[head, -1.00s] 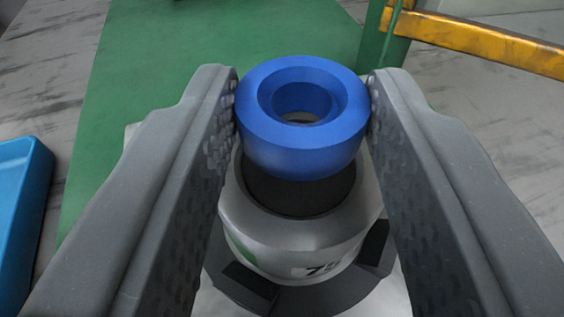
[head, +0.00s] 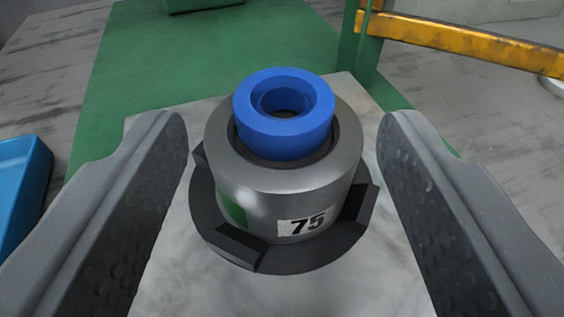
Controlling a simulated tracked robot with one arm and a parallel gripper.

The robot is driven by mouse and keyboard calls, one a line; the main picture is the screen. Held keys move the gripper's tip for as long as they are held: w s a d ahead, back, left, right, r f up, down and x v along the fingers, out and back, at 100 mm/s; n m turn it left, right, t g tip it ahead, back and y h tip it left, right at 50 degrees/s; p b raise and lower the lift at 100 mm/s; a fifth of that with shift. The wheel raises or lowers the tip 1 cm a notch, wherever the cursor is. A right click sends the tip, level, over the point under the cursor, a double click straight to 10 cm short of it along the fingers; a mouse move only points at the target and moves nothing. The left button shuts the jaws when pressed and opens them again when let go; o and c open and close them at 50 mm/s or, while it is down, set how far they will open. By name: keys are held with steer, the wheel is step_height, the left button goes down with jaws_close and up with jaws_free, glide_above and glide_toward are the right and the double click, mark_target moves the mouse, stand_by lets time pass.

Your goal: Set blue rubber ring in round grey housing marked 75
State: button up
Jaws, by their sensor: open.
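The blue rubber ring (head: 284,134) sits in the mouth of the round grey housing (head: 283,187), with its upper part standing above the housing's rim. A dark gap shows around the ring inside the rim. The housing is upright and bears a white label with a black 75 and a green patch. It stands in a dark base ring with raised blocks (head: 290,258). My gripper (head: 283,135) is open, its two grey fingers on either side of the housing, apart from both ring and housing. How deep the ring sits is hidden.
A pale plate (head: 165,278) lies under the base ring, on a green mat (head: 135,80). A blue tray (head: 22,185) is at the left edge. A green post with a yellow rail (head: 465,38) stands at the back right. A green block (head: 200,4) is at the top.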

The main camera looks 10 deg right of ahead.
steer(key=p+v, duration=0.1)
steer(key=v, duration=0.7)
steer(key=shift+s+a+r, duration=0.1)
steer(key=shift+s+a, duration=0.05)
steer(key=shift+s, duration=0.2)
steer(key=shift+w, duration=0.1)
steer(key=shift+w+r, duration=0.25)
steer(key=shift+r, duration=0.1)
steer(key=w+a+r, duration=0.2)
steer(key=a+r, duration=0.2)
steer(key=r, duration=0.4)
steer(key=w+a+r+n+g, duration=0.1)
steer(key=w+a+r, duration=0.25)
steer(key=r, duration=0.45)
steer(key=w+a+r, duration=0.1)
steer(key=a+r, duration=0.4)
steer(key=r, duration=0.3)
steer(key=s+a+r+n+y, duration=0.1)
steer(key=s+a+r, duration=0.3)
steer(key=a+r, duration=0.5)
steer(key=s+a+r+t+y, duration=0.1)
steer(key=s+a+r, duration=0.3)
steer(key=a+r, duration=0.6)
steer(key=a+y, duration=0.1)
steer(key=a, duration=0.2)
steer(key=shift+s+a+n+y, duration=0.35)
steer(key=shift+n+y, duration=0.05)
steer(key=shift+r, duration=0.1)
